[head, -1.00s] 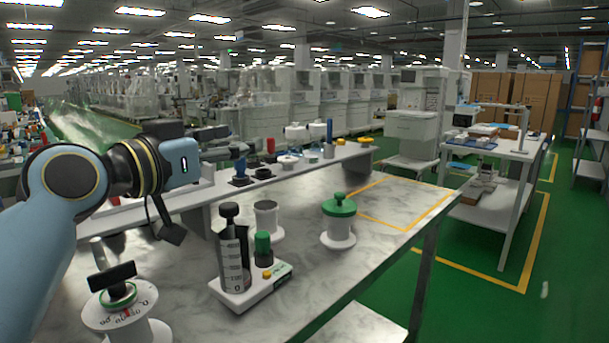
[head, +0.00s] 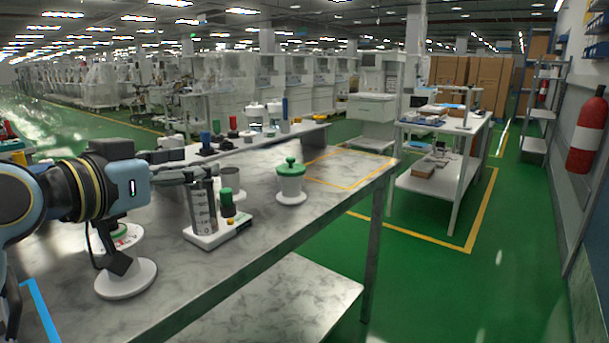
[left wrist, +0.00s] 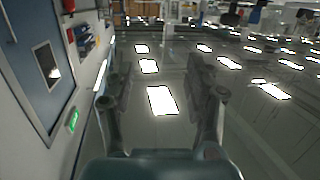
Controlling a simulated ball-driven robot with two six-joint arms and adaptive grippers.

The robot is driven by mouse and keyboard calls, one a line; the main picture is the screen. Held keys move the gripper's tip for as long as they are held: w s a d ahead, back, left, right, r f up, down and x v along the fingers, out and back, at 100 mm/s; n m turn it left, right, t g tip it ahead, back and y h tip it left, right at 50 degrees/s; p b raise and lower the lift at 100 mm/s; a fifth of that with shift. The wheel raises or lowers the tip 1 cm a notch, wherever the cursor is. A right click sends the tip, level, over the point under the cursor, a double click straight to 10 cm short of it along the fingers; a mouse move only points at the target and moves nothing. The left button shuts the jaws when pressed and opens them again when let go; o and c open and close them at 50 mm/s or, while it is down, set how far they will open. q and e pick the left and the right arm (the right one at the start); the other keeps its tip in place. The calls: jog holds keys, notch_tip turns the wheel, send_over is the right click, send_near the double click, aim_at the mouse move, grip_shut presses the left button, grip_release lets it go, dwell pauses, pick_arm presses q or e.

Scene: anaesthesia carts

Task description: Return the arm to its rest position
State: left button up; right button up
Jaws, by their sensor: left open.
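My left gripper (head: 185,167) reaches in from the left above the marble-topped workbench (head: 262,228). Its fingers stand apart with nothing between them, as the left wrist view (left wrist: 163,88) also shows. In the head view it overlaps the area just behind a clear graduated cylinder on a white base (head: 205,240). It seems to hold nothing. My right gripper is not in view.
A raised shelf (head: 262,141) carries several small parts. Green floor (head: 440,290) is open at right.

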pick_arm(q)
jog(key=s+a+f+n+g+y, duration=0.1)
jog(key=s+a+f+g+y, duration=0.25)
jog(key=s+f, duration=0.5)
jog(key=s+a+f+n+g+y, duration=0.2)
jog(key=s+a+f+g, duration=0.3)
jog(key=s, duration=0.7)
jog(key=s+a+f+n+g+y, duration=0.1)
jog(key=s+a+f+g+y, duration=0.15)
jog(key=s+f, duration=0.75)
jog(key=s+a+f+g, duration=0.1)
jog(key=s+f, duration=0.1)
jog(key=f, duration=1.1)
jog(key=s+a+f+g, duration=0.1)
jog(key=f, duration=1.2)
jog(key=s+a+f, duration=0.1)
jog(key=s+f, duration=1.3)
jog(key=s, duration=0.4)
jog(key=shift+f+n+g, duration=0.25)
jog(key=shift+n+g, duration=0.05)
jog(key=shift+g, duration=0.1)
